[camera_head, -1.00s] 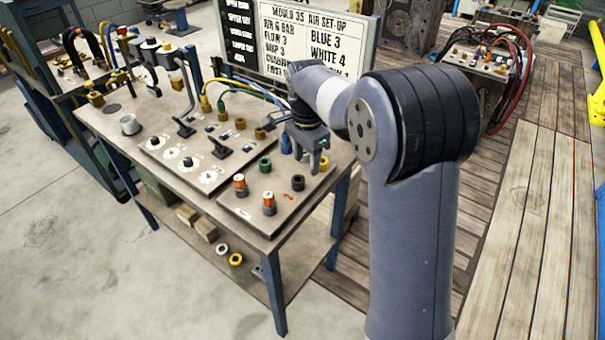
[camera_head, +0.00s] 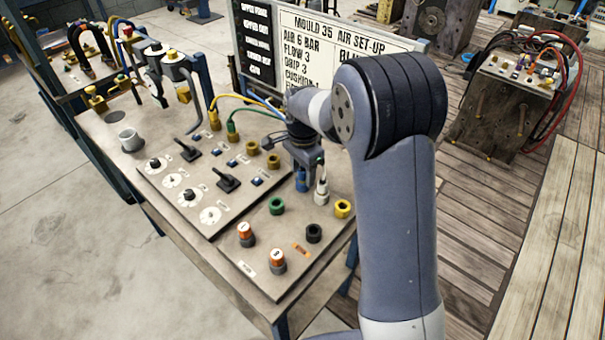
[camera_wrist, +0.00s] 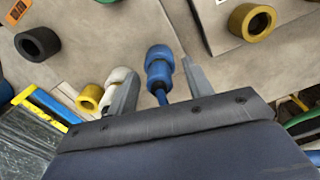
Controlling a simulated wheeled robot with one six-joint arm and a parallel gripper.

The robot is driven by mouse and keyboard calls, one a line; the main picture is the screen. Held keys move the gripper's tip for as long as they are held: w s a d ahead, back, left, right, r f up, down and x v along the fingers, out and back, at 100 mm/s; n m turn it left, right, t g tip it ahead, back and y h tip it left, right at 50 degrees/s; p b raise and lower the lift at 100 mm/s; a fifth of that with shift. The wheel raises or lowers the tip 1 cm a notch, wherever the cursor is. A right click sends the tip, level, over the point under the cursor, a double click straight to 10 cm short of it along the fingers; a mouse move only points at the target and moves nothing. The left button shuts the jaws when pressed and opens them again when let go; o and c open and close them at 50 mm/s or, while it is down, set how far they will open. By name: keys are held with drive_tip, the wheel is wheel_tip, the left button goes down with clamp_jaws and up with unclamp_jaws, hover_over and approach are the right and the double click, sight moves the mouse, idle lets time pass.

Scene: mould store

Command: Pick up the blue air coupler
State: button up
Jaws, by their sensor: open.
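The blue air coupler (camera_head: 301,181) stands at the back of the panel on the bench, partly hidden by my gripper (camera_head: 308,171). In the wrist view the blue coupler (camera_wrist: 159,68) lies between the two fingers of my gripper (camera_wrist: 160,72), with a blue stem or hose running below it. The fingers are apart, with a gap showing on each side of the coupler; nothing is held. A white coupler (camera_head: 321,192) stands just right of the blue one. In the wrist view the white coupler (camera_wrist: 117,78) is close beside the left finger; I cannot tell if they touch.
A green ring (camera_head: 276,205), a black ring (camera_head: 313,233) and a yellow ring (camera_head: 343,208) sit on the same panel. Levers and dials (camera_head: 187,195) fill the left panel. A set-up board (camera_head: 345,52) rises behind the bench.

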drive_tip(key=shift+c, duration=0.3)
clamp_jaws()
